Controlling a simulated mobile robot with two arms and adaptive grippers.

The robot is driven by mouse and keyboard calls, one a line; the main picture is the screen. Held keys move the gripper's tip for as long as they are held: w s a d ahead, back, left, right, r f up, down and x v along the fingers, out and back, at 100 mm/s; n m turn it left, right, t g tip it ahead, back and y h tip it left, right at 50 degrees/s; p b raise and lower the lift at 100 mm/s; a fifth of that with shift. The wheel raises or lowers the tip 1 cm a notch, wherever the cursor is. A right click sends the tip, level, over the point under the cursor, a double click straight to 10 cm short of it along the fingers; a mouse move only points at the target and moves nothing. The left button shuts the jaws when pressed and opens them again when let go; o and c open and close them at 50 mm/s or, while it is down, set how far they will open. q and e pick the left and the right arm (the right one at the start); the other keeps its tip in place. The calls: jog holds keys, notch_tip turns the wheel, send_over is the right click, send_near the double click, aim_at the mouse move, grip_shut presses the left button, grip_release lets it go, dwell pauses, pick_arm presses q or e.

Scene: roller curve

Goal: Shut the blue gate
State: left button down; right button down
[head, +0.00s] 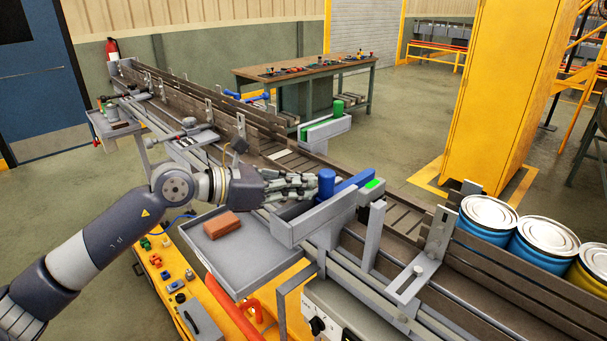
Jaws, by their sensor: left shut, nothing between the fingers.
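The blue gate (355,181) is a blue bar reaching from a grey housing (318,217) out toward the roller conveyor. A blue upright knob (326,184) stands at the housing, and a small lit green patch (372,184) shows near the bar's right end. My left gripper (311,187) is shut and empty, its fingertips just left of the knob; I cannot tell whether they touch it. The fingers hide part of the housing's back. My right gripper is not in view.
A grey tray (245,270) with a red-brown brick (222,225) lies below my left arm. A green gate (325,128) with a green knob (338,108) stands farther back. Paint cans (489,222) sit at the right. A yellow column (505,90) rises behind the conveyor.

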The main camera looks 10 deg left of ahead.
pick_arm(q)
jog(key=shift+w+d, duration=0.15)
jog(key=shift+w, duration=0.05)
jog(key=shift+w+d, duration=0.25)
jog(key=shift+w, duration=0.05)
jog(key=shift+w+d+b, duration=0.35)
jog(key=shift+w+d, duration=0.15)
jog(key=shift+w, duration=0.3)
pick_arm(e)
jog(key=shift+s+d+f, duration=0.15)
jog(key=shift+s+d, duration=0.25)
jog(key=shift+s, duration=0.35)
pick_arm(q)
jog(key=shift+a, duration=0.1)
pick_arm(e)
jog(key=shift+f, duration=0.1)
